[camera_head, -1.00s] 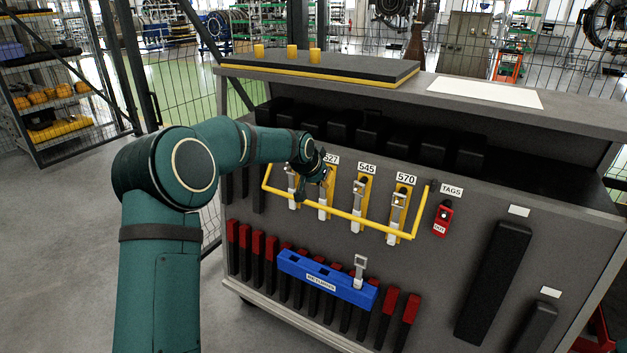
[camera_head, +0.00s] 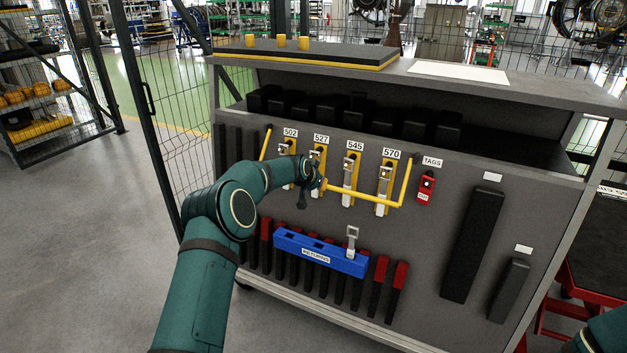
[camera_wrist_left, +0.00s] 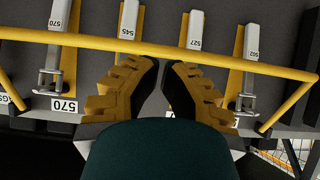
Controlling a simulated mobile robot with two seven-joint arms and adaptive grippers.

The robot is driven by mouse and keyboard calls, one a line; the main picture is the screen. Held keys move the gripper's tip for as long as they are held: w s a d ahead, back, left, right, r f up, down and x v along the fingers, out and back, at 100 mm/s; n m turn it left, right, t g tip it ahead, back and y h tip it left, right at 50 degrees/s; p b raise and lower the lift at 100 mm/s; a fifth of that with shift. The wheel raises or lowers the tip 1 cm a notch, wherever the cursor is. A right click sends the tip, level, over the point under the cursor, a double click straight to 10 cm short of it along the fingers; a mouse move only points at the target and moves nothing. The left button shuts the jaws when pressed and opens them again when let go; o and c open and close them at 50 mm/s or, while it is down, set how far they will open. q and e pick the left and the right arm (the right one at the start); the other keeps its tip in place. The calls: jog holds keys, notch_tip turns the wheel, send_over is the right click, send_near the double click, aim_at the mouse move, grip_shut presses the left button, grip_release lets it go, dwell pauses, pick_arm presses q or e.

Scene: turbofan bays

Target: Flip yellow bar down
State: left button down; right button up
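The yellow bar (camera_head: 365,199) is a U-shaped rail across the front of the grey cart panel, low over the row of tagged latches 502 to 570. Its two ends rise to the panel at either side. My left gripper (camera_head: 312,184) is at the bar between 502 and 527 and hides part of it in the head view. In the left wrist view the bar (camera_wrist_left: 100,42) runs across just beyond the fingertips of the gripper (camera_wrist_left: 166,70). The fingers are apart with a narrow, empty gap; contact with the bar cannot be told. My right gripper is out of view.
A blue RETURNS holder (camera_head: 318,254) with one metal piece sits below the bar, before several red-topped black slots. A red tag holder (camera_head: 427,189) is right of the bar. Black handles (camera_head: 473,245) stand farther right. A wire fence (camera_head: 175,130) stands at left.

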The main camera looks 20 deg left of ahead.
pick_arm(q)
jog(key=shift+t, duration=0.8)
jog(key=shift+w+d+f+b, duration=0.1)
jog(key=shift+w+f+b, duration=0.25)
jog(key=shift+w+f, duration=0.35)
jog(key=shift+w+a+f+b, duration=0.1)
jog(key=shift+w+f+b, duration=0.3)
jog(key=shift+f, duration=0.45)
jog(key=shift+w+d+f+b, duration=0.1)
jog(key=shift+w+f+b, duration=0.25)
jog(key=shift+w+f, duration=0.35)
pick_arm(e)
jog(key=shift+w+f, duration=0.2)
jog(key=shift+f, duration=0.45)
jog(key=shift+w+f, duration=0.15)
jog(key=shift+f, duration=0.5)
pick_arm(q)
jog(key=shift+s+f, duration=0.15)
jog(key=shift+s, duration=0.05)
